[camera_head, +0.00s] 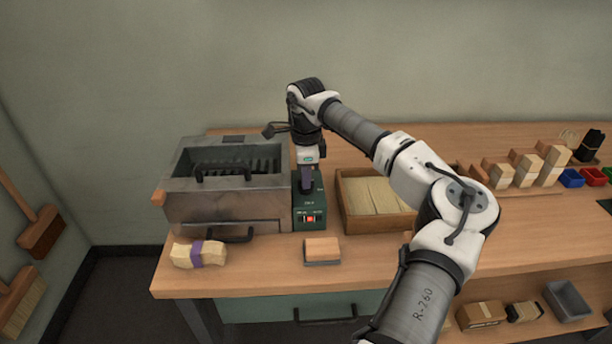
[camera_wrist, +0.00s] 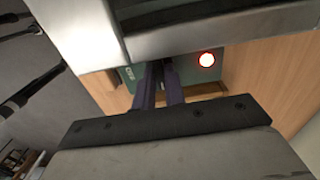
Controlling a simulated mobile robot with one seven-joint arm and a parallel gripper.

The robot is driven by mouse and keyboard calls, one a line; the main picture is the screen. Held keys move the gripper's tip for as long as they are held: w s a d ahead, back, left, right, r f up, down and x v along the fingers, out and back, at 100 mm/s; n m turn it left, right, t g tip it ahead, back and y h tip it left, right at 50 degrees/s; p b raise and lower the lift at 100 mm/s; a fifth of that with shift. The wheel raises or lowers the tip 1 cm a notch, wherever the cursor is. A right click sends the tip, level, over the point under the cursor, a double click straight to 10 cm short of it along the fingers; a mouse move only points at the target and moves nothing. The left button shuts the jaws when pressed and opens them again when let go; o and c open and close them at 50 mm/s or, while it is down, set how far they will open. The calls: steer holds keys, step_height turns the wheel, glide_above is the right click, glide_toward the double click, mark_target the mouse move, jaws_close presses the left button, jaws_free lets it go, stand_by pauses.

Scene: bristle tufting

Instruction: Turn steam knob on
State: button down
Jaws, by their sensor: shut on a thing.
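The green control box (camera_head: 302,222) stands on the bench against the right side of the metal steam unit (camera_head: 225,208). A small lit red switch (camera_head: 311,219) is on its front. My gripper (camera_head: 306,186) points down onto the top of the box. In the wrist view, its two purple fingers (camera_wrist: 158,82) reach down to the green box (camera_wrist: 186,68) and are closed on the steam knob, which is mostly hidden between them. A round white light with a red ring (camera_wrist: 206,59) shows just right of the fingers.
A wooden tray of pale bristles (camera_head: 377,196) stands close on the right. A wooden block (camera_head: 322,249) and a bristle bundle with a purple band (camera_head: 199,254) lie near the bench's front edge. Wooden blocks and coloured bins are farther right.

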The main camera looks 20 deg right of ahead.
steer(key=c, duration=1.5)
jaws_free()
steer(key=shift+o, duration=0.2)
steer(key=shift+r, duration=0.1)
step_height(320, 180, up, 14)
steer(key=b, duration=0.1)
steer(key=shift+b, duration=0.35)
steer(key=shift+f, duration=0.2)
